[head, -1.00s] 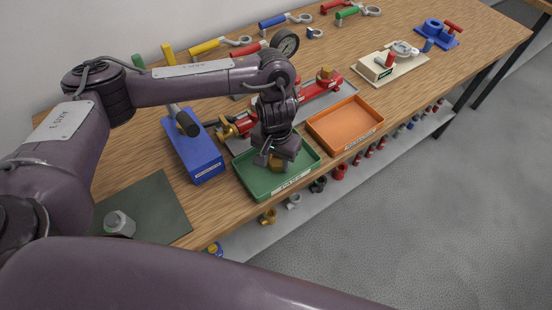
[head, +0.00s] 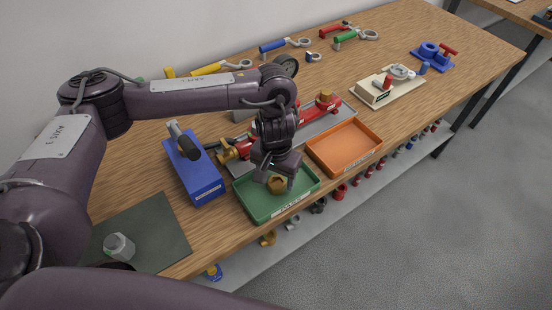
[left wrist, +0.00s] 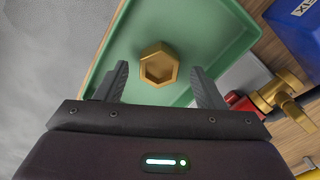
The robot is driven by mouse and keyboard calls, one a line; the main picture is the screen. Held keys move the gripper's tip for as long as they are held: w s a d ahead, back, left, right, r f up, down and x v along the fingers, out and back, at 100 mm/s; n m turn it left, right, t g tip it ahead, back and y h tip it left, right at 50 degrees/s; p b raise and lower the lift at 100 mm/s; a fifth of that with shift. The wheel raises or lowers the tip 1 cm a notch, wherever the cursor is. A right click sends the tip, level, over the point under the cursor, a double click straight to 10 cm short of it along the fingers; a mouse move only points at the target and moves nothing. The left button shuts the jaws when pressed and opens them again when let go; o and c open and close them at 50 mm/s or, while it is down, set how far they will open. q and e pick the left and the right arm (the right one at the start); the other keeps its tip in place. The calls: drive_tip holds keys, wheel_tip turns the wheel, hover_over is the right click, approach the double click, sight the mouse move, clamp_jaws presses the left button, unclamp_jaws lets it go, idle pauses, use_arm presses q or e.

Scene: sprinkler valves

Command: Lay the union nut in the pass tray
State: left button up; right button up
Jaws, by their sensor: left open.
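The brass hexagonal union nut (head: 277,185) lies in the green pass tray (head: 262,215). In the left wrist view the nut (left wrist: 159,65) rests on the floor of the green tray (left wrist: 203,33), apart from the tray walls. My left gripper (head: 275,183) is over the tray; in the left wrist view its open fingers (left wrist: 160,80) stand wide on either side of the nut, with gaps at both sides. My right gripper is not in view.
An orange tray (head: 345,147) sits right of the green one. A blue block (head: 192,170) stands to its left, and a red valve with a brass fitting (head: 235,149) lies behind. A grey metal part (head: 118,245) stands on a dark mat (head: 150,226).

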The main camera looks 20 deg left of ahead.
sight(276, 183)
use_arm(q)
wheel_tip(276, 183, up, 10)
drive_tip(key=shift+f+p, duration=0.15)
drive_tip(key=shift+p, duration=0.3)
drive_tip(key=shift+s+f, duration=0.1)
